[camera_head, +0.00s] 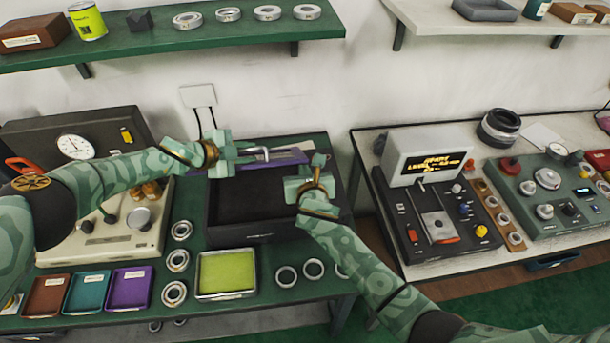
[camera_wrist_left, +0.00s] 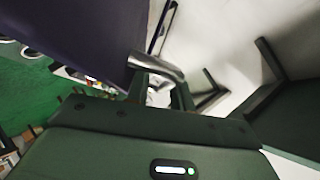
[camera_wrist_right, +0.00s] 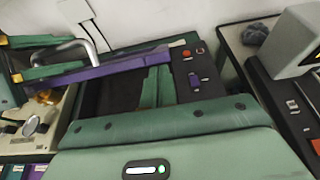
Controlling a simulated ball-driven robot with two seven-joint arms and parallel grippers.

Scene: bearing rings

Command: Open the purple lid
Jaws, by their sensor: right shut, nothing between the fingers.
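The purple lid (camera_head: 285,158) stands raised along the back edge of the black box (camera_head: 240,228), whose dark inside is exposed. In the right wrist view the lid (camera_wrist_right: 120,68) is seen nearly edge-on. Its bent metal handle (camera_head: 264,152) points up and back. My left gripper (camera_head: 250,153) is at the handle, fingers apart; in the left wrist view the handle (camera_wrist_left: 155,66) crosses at the fingertips. Whether it touches them is unclear. My right gripper (camera_head: 316,170) is shut and empty over the box's right part, below the lid.
A gauge machine (camera_head: 75,146) stands left of the box. Small trays (camera_head: 128,288), a yellow-green tray (camera_head: 226,272) and several bearing rings (camera_head: 174,294) lie in front. A shelf (camera_head: 180,38) hangs above. A second table (camera_head: 425,268) with control panels is to the right.

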